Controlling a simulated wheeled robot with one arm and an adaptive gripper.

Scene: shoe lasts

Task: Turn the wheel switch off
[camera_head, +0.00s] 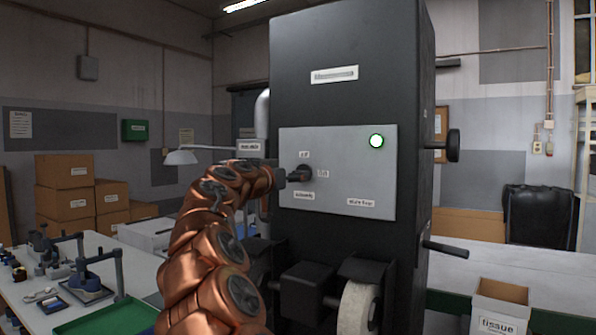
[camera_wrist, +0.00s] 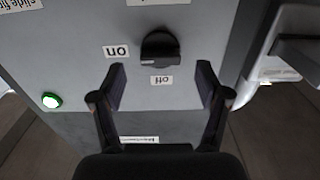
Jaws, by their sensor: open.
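The wheel switch is a black round knob (camera_head: 304,173) on the light grey panel (camera_head: 345,190) of a tall dark machine. In the wrist view, which looks upside down, the knob (camera_wrist: 160,47) has a raised bar lying roughly level. The "on" label (camera_wrist: 117,51) is beside one end of the bar, and the "off" label (camera_wrist: 161,80) is below the knob. A round green light (camera_head: 376,140) on the panel is lit. My gripper (camera_wrist: 161,80) is open and empty, facing the panel, its fingers apart. The knob shows between and beyond the fingertips; I see no contact.
A grinding wheel (camera_head: 357,308) and dark housings project below the panel. A desk lamp (camera_head: 182,157) and a workbench with tools are at the left. A tissue box (camera_head: 500,306) stands at the lower right. Dark handles stick out from the machine's right side.

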